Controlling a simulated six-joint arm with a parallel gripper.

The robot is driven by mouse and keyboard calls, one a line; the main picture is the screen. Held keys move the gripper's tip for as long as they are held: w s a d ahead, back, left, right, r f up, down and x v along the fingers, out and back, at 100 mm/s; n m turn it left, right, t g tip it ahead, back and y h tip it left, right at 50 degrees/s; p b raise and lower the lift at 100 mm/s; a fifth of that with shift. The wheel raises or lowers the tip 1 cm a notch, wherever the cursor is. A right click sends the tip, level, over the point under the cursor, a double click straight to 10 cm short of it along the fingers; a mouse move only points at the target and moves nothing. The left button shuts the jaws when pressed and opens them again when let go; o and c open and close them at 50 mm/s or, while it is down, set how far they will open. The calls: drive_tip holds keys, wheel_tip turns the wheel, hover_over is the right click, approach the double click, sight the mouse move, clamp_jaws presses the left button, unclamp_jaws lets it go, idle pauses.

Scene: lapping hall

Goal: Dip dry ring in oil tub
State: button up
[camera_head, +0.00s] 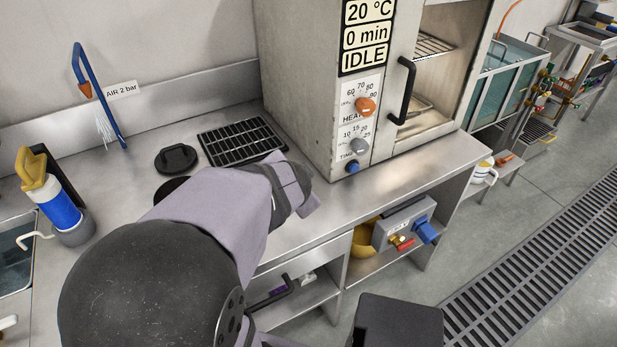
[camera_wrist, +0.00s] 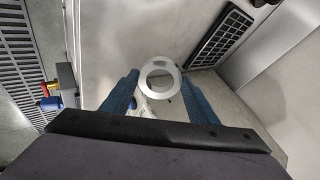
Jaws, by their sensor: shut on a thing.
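In the wrist view, my gripper (camera_wrist: 159,98) has two blue fingers shut on a pale metal ring (camera_wrist: 160,62) between their tips. The ring is seen against the steel bench, and its height above the bench is hard to judge. In the head view my own arm hides the fingers and the ring. A dark round opening (camera_head: 168,188), perhaps the oil tub, shows on the bench partly behind my arm. A black lid with a handle (camera_head: 175,158) lies just beyond it. I cannot tell whether the ring is wet or dry.
A black drain rack (camera_head: 241,140) lies at the back of the bench, beside an oven (camera_head: 318,95) reading IDLE. A blue bottle with a yellow top (camera_head: 48,190) stands at the left. The bench front before the oven is clear.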

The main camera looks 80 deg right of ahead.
drive_tip(key=w+a+r+n+y+p, duration=0.1)
drive_tip(key=w+a+n+y+p, duration=0.2)
drive_tip(key=w+n+p, duration=0.6)
drive_tip(key=w+a+r+n+t+y+p, duration=0.1)
drive_tip(key=w+a+r+n+y+p, duration=0.15)
drive_tip(key=w+n+y+p, duration=0.6)
drive_tip(key=w+a+r+n+h+p, duration=0.1)
drive_tip(key=w+a+n+p, duration=0.2)
drive_tip(key=w+p, duration=0.65)
drive_tip(key=n+g, duration=0.1)
drive_tip(key=n, duration=0.3)
drive_tip(key=s+r+n+b, duration=0.1)
drive_tip(key=n, duration=0.4)
drive_tip(key=s+d+n+g+b, duration=0.1)
drive_tip(key=n, duration=0.3)
drive_tip(key=shift+r+n+g+h, duration=0.3)
drive_tip(key=shift+r+n+h, duration=0.05)
